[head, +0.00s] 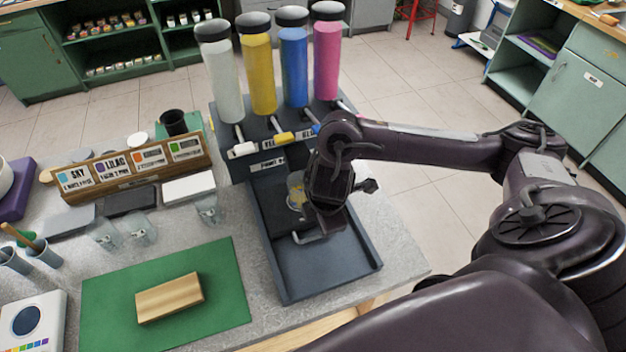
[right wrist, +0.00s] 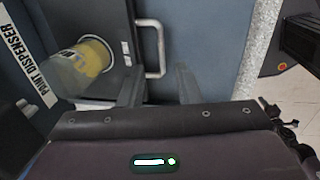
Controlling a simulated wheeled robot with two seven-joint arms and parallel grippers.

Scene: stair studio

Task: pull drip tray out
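The dark drip tray (right wrist: 118,18) with a small label lies in the blue-grey base of the paint dispenser. Its pale bar handle (head: 310,237) is on its front edge, and the handle also shows in the right wrist view (right wrist: 161,48). A clear cup with yellow paint (right wrist: 88,60) stands on the tray; the arm partly hides it in the head view (head: 296,190). My right gripper (right wrist: 157,75) is open, its two dark fingers apart with the handle's lower end between them in the picture. I cannot tell whether they touch it. My left gripper is not in view.
White, yellow, blue and pink paint bottles (head: 294,60) stand behind the tray. The base's front floor (head: 325,272) is bare. To the left are glass cups (head: 209,209), a labelled wooden rack (head: 130,172) and a green mat (head: 225,290) with a wooden block (head: 170,298).

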